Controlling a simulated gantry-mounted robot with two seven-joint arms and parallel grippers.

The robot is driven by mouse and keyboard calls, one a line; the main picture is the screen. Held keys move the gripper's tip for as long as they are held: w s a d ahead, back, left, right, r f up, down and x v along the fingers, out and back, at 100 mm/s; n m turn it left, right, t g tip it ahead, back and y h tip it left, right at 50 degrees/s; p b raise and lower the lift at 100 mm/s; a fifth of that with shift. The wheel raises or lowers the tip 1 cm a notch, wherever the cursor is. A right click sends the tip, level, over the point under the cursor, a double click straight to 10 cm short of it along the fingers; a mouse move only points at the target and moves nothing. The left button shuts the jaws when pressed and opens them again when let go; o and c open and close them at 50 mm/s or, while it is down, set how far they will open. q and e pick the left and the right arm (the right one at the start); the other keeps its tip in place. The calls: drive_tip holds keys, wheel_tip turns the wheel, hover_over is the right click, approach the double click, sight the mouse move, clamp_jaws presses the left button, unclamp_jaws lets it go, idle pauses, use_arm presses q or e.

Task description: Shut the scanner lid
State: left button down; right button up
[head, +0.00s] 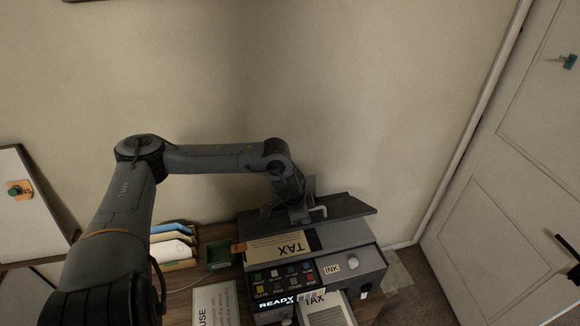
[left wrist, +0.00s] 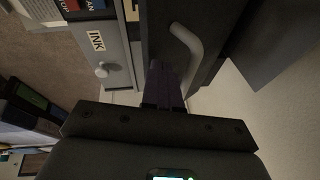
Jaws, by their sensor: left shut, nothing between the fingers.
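The scanner (head: 372,262) stands at the lower middle of the head view, a grey machine with coloured buttons and an INK label. Its dark lid (head: 350,207) is raised at the back, with a pale bar handle (head: 321,209). A TAX sheet (head: 272,249) lies on the bed in front of the lid. My left gripper (head: 299,217) is shut and empty, close to the lid beside the handle. The left wrist view shows the handle (left wrist: 187,48) just beyond the shut fingers (left wrist: 163,86); I cannot tell if they touch the lid. My right gripper is not in view.
Left of the scanner are a green box (head: 219,254), several upright folders (head: 172,246) and a printed card (head: 214,305). Another TAX paper (head: 328,311) sticks out at the scanner's front. The wall rises behind, and a door (head: 515,200) is at right.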

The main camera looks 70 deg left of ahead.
use_arm(q)
drive_tip(key=shift+d+f, duration=0.4)
drive_tip(key=shift+f, duration=0.1)
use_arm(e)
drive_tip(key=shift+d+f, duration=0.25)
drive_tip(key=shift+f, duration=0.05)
use_arm(q)
drive_tip(key=shift+s+d+f+b, duration=0.1)
drive_tip(key=shift+d+f+b, duration=0.35)
drive_tip(key=shift+f, duration=0.1)
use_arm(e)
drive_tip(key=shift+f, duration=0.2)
use_arm(q)
drive_tip(key=shift+s+d+f+b, duration=0.1)
drive_tip(key=shift+d+f, duration=0.15)
drive_tip(key=shift+f, duration=0.25)
drive_tip(key=shift+d+f+b, duration=0.1)
drive_tip(key=shift+d+f, duration=0.15)
drive_tip(key=shift+f, duration=0.2)
drive_tip(key=shift+s+d+f+b, duration=0.1)
drive_tip(key=shift+d+f, duration=0.15)
drive_tip(key=shift+f, duration=0.35)
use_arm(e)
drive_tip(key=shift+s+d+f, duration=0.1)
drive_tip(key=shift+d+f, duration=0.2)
use_arm(q)
drive_tip(key=shift+d+f, duration=0.2)
drive_tip(key=shift+f, duration=0.2)
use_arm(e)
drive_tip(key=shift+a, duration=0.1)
